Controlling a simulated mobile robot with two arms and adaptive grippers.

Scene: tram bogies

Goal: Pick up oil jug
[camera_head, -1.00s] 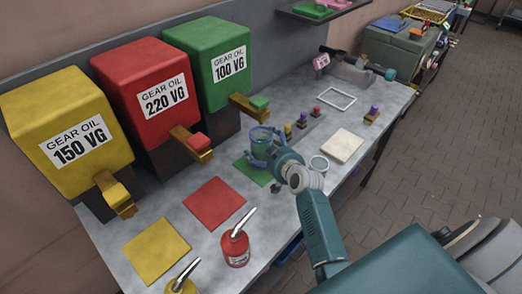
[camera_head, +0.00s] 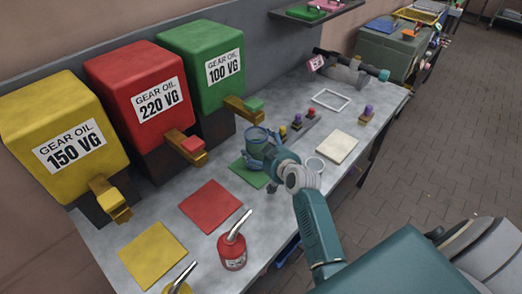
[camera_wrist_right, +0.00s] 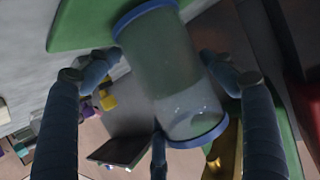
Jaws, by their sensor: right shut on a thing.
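The oil jug is a clear cylinder with blue rims (camera_head: 256,135). It stands over the green mat (camera_head: 238,167) in front of the green gear oil box. My right gripper (camera_head: 262,152) is shut around the jug's side. In the right wrist view the jug (camera_wrist_right: 168,75) sits between the dark fingers and looks tilted in the picture. Whether its base touches the mat is hidden by the gripper. My left gripper is not in view.
Yellow (camera_head: 65,140), red (camera_head: 140,97) and green (camera_head: 208,80) gear oil boxes with taps stand along the wall. Red (camera_head: 211,206) and yellow (camera_head: 152,254) mats lie in front. A red oil can (camera_head: 231,253) stands at the near edge. Small coloured knobs (camera_head: 297,122) lie beyond the jug.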

